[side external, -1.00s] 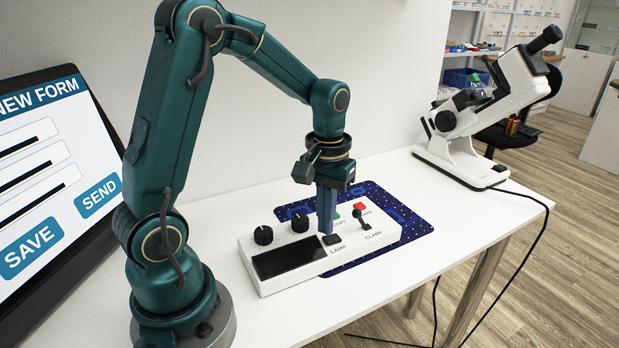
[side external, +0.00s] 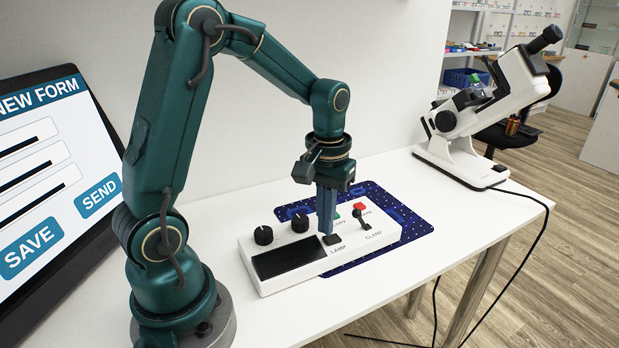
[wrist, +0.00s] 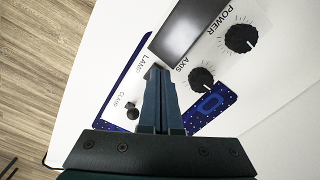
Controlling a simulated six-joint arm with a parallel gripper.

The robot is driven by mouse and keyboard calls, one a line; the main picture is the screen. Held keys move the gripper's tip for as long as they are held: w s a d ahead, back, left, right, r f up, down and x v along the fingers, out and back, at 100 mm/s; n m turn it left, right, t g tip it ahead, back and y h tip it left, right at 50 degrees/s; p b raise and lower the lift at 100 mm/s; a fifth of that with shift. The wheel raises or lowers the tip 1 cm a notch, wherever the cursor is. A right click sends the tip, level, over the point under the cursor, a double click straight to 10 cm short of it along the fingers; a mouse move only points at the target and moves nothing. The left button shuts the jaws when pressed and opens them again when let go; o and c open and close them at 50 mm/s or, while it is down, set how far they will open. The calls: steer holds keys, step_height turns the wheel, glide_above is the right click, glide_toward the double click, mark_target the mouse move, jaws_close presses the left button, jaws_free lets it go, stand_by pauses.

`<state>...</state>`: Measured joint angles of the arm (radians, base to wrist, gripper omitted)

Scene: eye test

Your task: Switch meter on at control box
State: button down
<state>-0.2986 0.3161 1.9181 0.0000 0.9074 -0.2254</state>
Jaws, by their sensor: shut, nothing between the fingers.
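The white control box (side external: 375,240) lies on the table in the side view. It has a dark blank display (side external: 289,259), two black knobs, a black switch marked LAMP (side external: 332,239), a lever marked CLAMP (side external: 364,219), and a green and a red button (side external: 359,206). In the wrist view the knobs read POWER (wrist: 240,38) and AXIS (wrist: 202,78). My gripper (side external: 326,231) is shut and empty, pointing down with its fingertips at the LAMP switch. Whether they touch it I cannot tell. In the wrist view the fingers hide most of that switch.
A blue dotted mat (side external: 413,222) lies under the box. A white lens meter (side external: 470,125) stands at the table's right end, with a black cable hanging off the edge. A large screen (side external: 50,170) stands at the left. The table front right of the box is clear.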

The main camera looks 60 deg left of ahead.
mark_target(326, 240)
steer(key=shift+f, duration=0.75)
stand_by(0.8)
steer(key=shift+r, duration=0.1)
step_height(326, 240, up, 7)
stand_by(0.7)
steer(key=s+d+r+m+t, duration=0.3)
steer(key=s+d+r, duration=0.1)
steer(key=d+r, duration=0.15)
steer(key=s+d+f+m+t, duration=0.2)
steer(key=s+m, duration=0.1)
steer(key=s, duration=0.3)
steer(key=shift+d+f+t, duration=0.15)
steer(key=shift+f+t, duration=0.05)
steer(key=shift+t, duration=0.1)
steer(key=shift+s, duration=0.15)
stand_by(0.6)
